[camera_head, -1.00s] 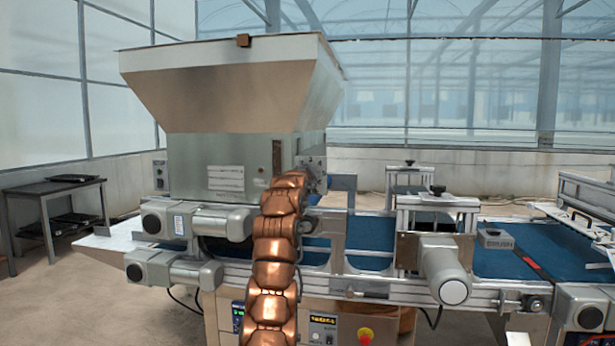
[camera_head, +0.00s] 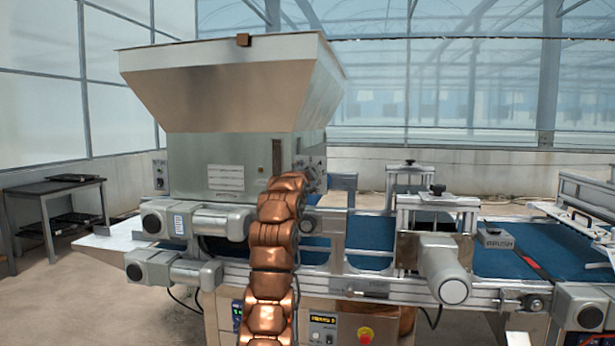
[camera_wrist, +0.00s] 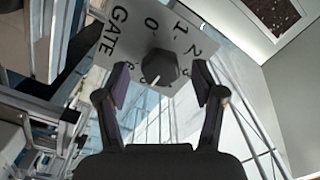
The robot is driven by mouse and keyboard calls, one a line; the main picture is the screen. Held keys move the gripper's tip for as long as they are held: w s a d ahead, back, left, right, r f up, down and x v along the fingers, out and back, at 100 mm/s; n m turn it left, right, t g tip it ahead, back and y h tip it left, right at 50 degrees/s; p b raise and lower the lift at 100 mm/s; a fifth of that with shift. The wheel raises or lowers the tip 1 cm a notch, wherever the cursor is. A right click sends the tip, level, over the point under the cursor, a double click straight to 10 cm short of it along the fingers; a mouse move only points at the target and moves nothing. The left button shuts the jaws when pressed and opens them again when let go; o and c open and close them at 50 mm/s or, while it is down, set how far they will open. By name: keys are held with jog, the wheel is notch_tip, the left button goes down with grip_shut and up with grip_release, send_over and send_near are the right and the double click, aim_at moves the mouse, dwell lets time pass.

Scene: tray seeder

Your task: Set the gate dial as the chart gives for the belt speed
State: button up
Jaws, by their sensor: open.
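The gate dial's dark knob (camera_wrist: 160,68) stands on a pale plate (camera_wrist: 119,58) in the wrist view. The plate is marked GATE, with 0, 1 and 2 readable around the knob; other marks are unclear. A pale line shows at the knob's lower edge; I cannot tell whether it is the pointer. My gripper (camera_wrist: 161,76) is open, one finger on each side of the knob, with gaps showing. In the head view the dial plate (camera_head: 313,168) is partly behind my arm. A white label (camera_head: 226,178) on the seeder body is too small to read.
A lit display (camera_head: 323,328) and a red stop button (camera_head: 365,335) sit below the belt; the reading is unclear. The hopper (camera_head: 235,85) stands over the dial area. A grey motor (camera_head: 443,270) juts out at the right. A dark table (camera_head: 55,190) is far left.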

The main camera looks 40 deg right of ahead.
jog(key=shift+v, duration=2.65)
